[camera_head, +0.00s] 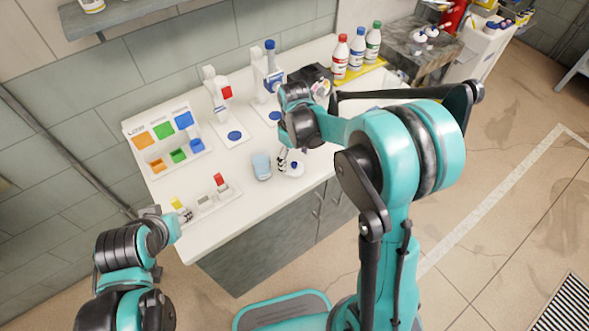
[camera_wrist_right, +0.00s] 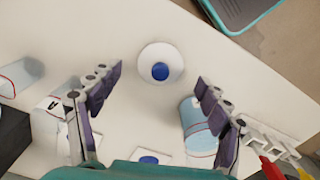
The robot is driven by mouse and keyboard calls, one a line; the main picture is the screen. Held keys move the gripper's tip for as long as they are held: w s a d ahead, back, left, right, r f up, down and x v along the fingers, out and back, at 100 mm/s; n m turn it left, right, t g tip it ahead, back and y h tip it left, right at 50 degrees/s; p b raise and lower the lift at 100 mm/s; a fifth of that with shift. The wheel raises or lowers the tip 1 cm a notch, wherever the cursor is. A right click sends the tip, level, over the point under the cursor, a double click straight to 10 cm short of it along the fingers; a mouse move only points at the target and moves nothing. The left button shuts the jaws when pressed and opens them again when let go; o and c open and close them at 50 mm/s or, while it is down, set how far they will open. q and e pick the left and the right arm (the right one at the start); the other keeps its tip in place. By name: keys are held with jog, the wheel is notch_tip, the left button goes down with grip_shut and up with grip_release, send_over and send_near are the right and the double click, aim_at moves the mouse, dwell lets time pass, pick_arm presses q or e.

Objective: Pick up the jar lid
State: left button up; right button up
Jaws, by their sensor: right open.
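The jar lid, a white disc with a blue knob (camera_head: 294,165), lies on the white counter near its front edge. In the right wrist view the lid (camera_wrist_right: 149,57) lies flat, ahead of and between my open fingers, and they do not appear to grip it. My right gripper (camera_head: 284,158) is right beside the lid in the head view; its fingers (camera_wrist_right: 159,82) are spread and empty. The pale blue jar (camera_head: 261,168) stands left of the lid; it also shows beside one finger in the wrist view (camera_wrist_right: 198,125). My left gripper (camera_head: 184,212) is at the counter's left end; its jaw opening is unclear.
A holder with small coloured pieces (camera_head: 213,196) is near my left gripper. A panel with coloured bins (camera_head: 165,142) stands behind it. White stands with blue discs (camera_head: 234,135) are at the back. Bottles (camera_head: 357,52) stand at the far right.

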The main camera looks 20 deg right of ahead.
notch_tip(320, 180, down, 3)
jog(key=shift+r, duration=0.25)
jog(key=c, duration=1)
jog(key=shift+r, duration=0.1)
